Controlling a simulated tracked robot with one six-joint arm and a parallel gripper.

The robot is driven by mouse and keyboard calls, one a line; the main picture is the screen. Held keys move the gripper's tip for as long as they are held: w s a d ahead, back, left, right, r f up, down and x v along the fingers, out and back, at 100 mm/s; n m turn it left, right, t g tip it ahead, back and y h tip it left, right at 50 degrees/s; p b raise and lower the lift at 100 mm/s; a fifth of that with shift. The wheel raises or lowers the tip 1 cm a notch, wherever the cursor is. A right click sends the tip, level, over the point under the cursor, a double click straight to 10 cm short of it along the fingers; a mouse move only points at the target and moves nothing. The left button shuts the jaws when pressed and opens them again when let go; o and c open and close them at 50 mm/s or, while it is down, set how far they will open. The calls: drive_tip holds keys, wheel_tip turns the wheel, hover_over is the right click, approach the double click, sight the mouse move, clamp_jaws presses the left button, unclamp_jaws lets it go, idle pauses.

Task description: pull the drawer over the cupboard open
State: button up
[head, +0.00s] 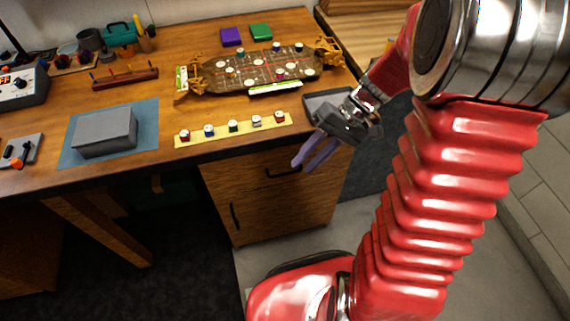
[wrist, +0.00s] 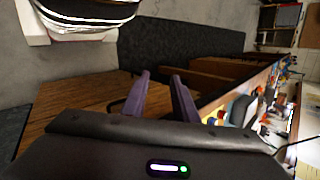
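The wooden drawer (head: 245,174) sits under the desk top, over the cupboard (head: 280,212); its front looks flush, so it appears shut. The drawer's dark bar handle (head: 283,174) is partly seen near its middle. The cupboard door has an upright dark handle (head: 235,217) at its left. My gripper (head: 309,163) has purple fingers that point down and left, in front of the desk edge and up-right of the drawer handle in the picture. In the wrist view its two fingers (wrist: 160,83) stand apart with nothing between them. I cannot tell its exact distance from the handle.
The desk (head: 170,100) holds a model board (head: 260,70), a strip of small pots (head: 235,129), a grey box (head: 105,132) on a blue mat, and a grey tray (head: 325,103) near my gripper. The floor (head: 285,245) before the cupboard looks clear beside my red base.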

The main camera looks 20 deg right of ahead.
drive_tip(key=w+d+f+m+t+y, duration=0.1)
drive_tip(key=w+d+f+y, duration=0.15)
drive_tip(key=f, duration=0.25)
drive_tip(key=w+d+f+m+t+y, duration=0.1)
drive_tip(key=d+f+y, duration=0.1)
drive_tip(key=f+y, duration=0.15)
drive_tip(key=m+t+y, duration=0.2)
drive_tip(key=m+t, duration=0.1)
drive_tip(key=t, duration=0.3)
approach(286, 174)
drive_tip(key=v, duration=0.3)
drive_tip(key=shift+d+f, duration=0.15)
drive_tip(key=shift+d, duration=0.3)
drive_tip(key=x, duration=1.4)
clamp_jaws()
drive_tip(key=shift+f, duration=0.15)
